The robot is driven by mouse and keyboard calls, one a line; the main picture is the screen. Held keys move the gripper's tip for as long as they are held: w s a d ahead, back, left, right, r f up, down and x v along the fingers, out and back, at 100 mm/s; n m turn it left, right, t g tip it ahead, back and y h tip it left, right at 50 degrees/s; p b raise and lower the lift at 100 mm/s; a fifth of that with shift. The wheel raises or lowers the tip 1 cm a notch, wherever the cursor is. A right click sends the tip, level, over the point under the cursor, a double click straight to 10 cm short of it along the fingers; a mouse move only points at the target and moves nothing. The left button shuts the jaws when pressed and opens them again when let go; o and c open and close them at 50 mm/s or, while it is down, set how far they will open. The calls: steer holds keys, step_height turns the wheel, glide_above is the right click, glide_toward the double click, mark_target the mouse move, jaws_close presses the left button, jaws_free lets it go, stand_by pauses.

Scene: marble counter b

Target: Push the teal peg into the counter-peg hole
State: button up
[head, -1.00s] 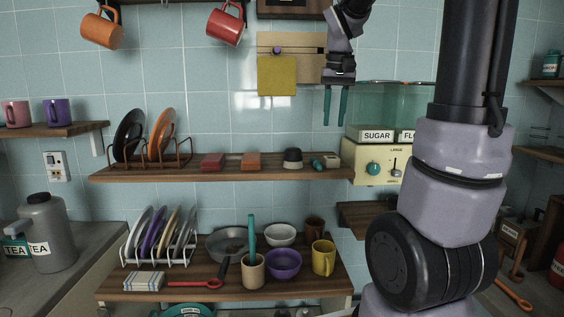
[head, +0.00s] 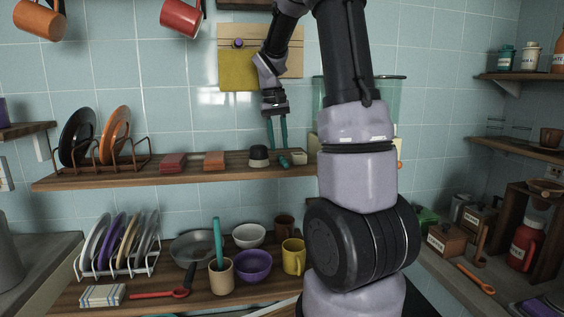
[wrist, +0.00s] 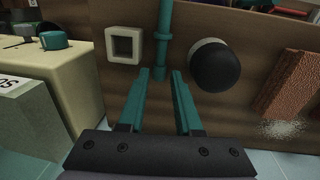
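A teal peg (head: 284,161) with a collar lies on the upper wooden shelf. In the wrist view the peg (wrist: 163,35) runs away from me, just beyond the gap between my fingertips. My gripper (head: 277,146) points down just above the peg. In the wrist view its two teal fingers (wrist: 166,72) are apart, with nothing visibly held between them. A cream square block with a square opening (wrist: 125,45) sits beside the peg; it also shows in the head view (head: 299,158). I cannot tell whether this opening is the counter-peg hole.
A black-and-white round item (head: 258,155) stands close beside the peg, with reddish blocks (head: 214,161) farther left. A plate rack (head: 100,158) holds plates at the shelf's left end. A cream appliance (wrist: 60,65) is close by in the wrist view. The lower shelf carries dishes.

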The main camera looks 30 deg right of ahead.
mark_target(281, 155)
steer(key=f, duration=0.3)
steer(key=shift+s+d+f, duration=0.15)
steer(key=shift+d+f, duration=0.05)
jaws_close()
steer(key=shift+r, duration=0.15)
